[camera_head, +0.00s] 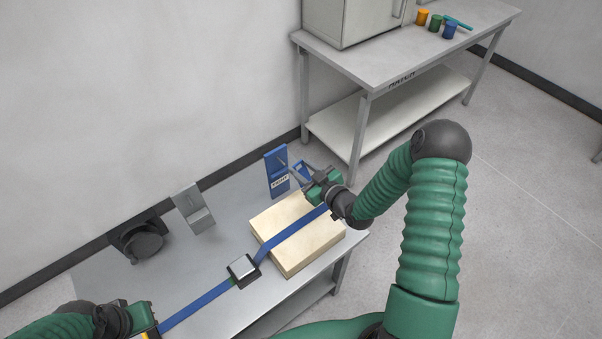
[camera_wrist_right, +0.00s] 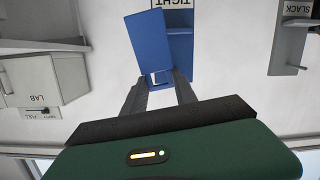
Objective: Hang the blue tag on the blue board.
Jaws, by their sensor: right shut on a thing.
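The blue board (camera_head: 274,174), labelled TIGHT, stands upright at the back right of the grey table. My right gripper (camera_head: 301,173) is just to its right, shut on the blue tag (camera_head: 305,167), which the gripper partly hides. In the right wrist view the tag (camera_wrist_right: 147,45) is a tilted blue panel in front of the blue board (camera_wrist_right: 183,48), overlapping it. Its lower end is between the fingertips (camera_wrist_right: 162,78). I cannot tell whether tag and board touch. My left gripper (camera_head: 145,314) is at the lower left by a blue strap's end; its fingers are unclear.
The blue strap (camera_head: 205,299) runs through a metal buckle (camera_head: 242,270) and over a pale block (camera_head: 295,252) towards my right wrist. A grey board (camera_head: 190,207) and a dark round device (camera_head: 142,242) stand at the table's back. A second table (camera_head: 375,70) holds coloured jars.

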